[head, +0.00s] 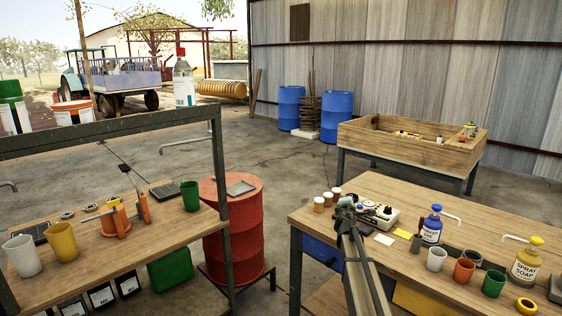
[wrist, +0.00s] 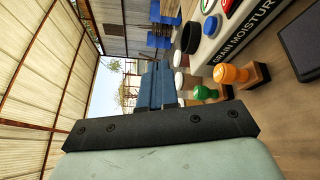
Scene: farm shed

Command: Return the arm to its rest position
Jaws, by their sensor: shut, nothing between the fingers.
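My arm reaches in from the lower edge of the head view over the right workbench (head: 460,243). My gripper (head: 345,203) is beside the left side of a white grain moisture meter (head: 378,212). In the wrist view my gripper (wrist: 158,68) has its blue-grey fingers together with nothing between them. The wrist picture is turned on its side, with the bench top along the right. The meter (wrist: 232,28) and stamps with an orange knob (wrist: 230,74) and a green knob (wrist: 204,92) stand to the right of the fingers there.
Small jars (head: 319,204) stand left of the meter. A red drum (head: 232,232) and a left bench (head: 100,262) lie across a gap.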

